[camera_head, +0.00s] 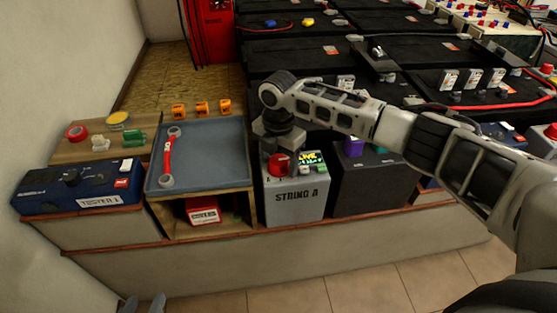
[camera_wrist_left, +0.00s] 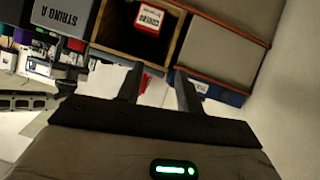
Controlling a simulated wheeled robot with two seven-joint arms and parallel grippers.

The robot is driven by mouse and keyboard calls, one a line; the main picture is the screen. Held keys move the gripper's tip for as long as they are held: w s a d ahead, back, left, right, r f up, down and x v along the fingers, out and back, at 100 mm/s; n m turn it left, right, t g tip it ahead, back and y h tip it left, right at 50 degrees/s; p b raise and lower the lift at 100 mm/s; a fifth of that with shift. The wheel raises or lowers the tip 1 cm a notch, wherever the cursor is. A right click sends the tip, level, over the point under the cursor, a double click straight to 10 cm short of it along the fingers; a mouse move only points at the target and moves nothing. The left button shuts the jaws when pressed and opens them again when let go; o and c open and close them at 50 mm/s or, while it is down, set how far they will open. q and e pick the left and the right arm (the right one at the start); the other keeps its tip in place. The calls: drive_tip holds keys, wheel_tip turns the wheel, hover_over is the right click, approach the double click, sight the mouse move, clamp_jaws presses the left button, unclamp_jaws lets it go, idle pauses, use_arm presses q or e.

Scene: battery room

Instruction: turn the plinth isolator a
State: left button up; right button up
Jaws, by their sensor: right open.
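The plinth isolator is a grey box (camera_head: 296,199) marked STRING A, with a red rotary knob (camera_head: 279,165) on its top and a small lit display (camera_head: 312,158) beside the knob. The box also shows in the left wrist view (camera_wrist_left: 62,17). My right gripper (camera_head: 280,148) points down right above the red knob and is open; whether its fingers touch the knob is hidden. My left gripper (camera_head: 143,304) shows only its fingertips at the bottom left, low in front of the plinth. In the left wrist view (camera_wrist_left: 160,88) its fingers are apart and empty.
A dark box (camera_head: 375,187) with a purple knob stands right of the isolator. On the left are a blue-grey tray (camera_head: 203,160) holding a red-handled wrench (camera_head: 169,155), and a blue tester (camera_head: 80,190). Black batteries (camera_head: 300,58) fill the back. The floor in front is clear.

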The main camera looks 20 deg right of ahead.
drive_tip(key=c, duration=1)
